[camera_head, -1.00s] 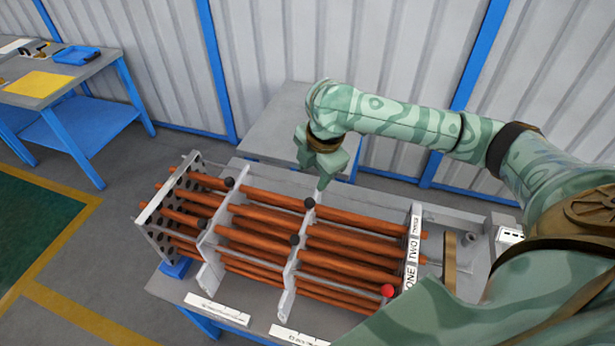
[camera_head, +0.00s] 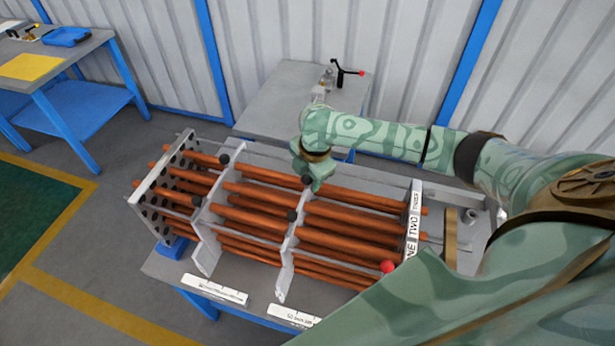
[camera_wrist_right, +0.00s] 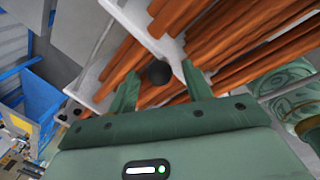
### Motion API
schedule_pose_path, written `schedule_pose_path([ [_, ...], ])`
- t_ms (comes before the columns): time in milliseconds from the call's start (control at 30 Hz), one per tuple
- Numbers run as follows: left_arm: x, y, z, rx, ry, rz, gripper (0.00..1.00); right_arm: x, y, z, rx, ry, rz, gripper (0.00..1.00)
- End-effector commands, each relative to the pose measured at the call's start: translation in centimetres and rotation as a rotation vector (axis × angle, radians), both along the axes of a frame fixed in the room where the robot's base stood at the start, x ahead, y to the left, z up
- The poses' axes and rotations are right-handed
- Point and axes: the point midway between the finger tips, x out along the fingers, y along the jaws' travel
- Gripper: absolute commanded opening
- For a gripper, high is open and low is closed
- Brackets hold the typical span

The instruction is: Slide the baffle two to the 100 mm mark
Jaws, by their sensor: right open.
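Two upright grey baffle plates, a left one (camera_head: 205,240) and a middle one (camera_head: 287,266), stand around the copper-brown tubes (camera_head: 262,206). Each carries black ball knobs. I cannot tell from any marking which is baffle two. My right gripper (camera_head: 314,187) is over the far knob (camera_head: 307,180) of the middle baffle. In the right wrist view, my open right gripper (camera_wrist_right: 159,72) has a finger on each side of a black knob (camera_wrist_right: 159,73). White scales, one at left (camera_head: 214,289) and one at right (camera_head: 294,316), lie at the front. Their marks are unreadable. My left gripper is out of view.
A perforated plate (camera_head: 160,185) closes the bundle at left. Behind is a grey bench (camera_head: 290,97) with a handled fixture (camera_head: 345,73). A side table (camera_head: 60,72) stands far left.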

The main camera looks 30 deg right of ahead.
Motion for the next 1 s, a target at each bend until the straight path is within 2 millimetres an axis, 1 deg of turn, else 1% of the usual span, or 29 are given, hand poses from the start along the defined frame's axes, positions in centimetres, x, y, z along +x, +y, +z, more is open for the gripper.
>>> schedule_pose_path([
  [100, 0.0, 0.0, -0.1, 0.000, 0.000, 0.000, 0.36, 0.1, 0.0, -0.4, -0.001, 0.000, 0.000, 0.50],
  [300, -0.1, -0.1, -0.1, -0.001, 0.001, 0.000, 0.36, 0.1, 0.0, -0.4, 0.000, 0.000, 0.000, 0.50],
  [333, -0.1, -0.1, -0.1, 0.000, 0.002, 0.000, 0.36, 0.1, 0.0, -0.3, 0.000, 0.000, 0.000, 0.44],
  [367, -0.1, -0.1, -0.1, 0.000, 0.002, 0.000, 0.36, 0.1, 0.0, -0.3, 0.000, 0.000, 0.000, 0.36],
  [400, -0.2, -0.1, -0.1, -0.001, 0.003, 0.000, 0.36, 0.1, 0.0, -0.3, 0.000, 0.000, 0.000, 0.25],
  [500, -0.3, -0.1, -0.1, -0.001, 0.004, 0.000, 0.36, 0.1, 0.0, -0.3, 0.000, 0.000, 0.000, 0.00],
  [600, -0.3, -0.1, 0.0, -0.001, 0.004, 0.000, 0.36, 0.0, -0.1, -0.3, 0.000, 0.000, -0.001, 0.00],
  [667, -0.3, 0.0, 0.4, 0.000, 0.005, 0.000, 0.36, -0.3, -0.4, -0.2, 0.000, 0.002, -0.002, 0.00],
  [767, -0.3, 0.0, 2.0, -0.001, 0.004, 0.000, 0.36, -1.8, -1.6, 0.1, -0.002, 0.006, -0.005, 0.00],
  [900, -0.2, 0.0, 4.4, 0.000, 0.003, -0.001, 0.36, -4.6, -4.0, 0.2, -0.002, 0.008, -0.005, 0.00],
  [1000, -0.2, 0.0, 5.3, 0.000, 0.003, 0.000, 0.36, -6.2, -5.4, 0.1, -0.002, 0.007, -0.004, 0.00],
])
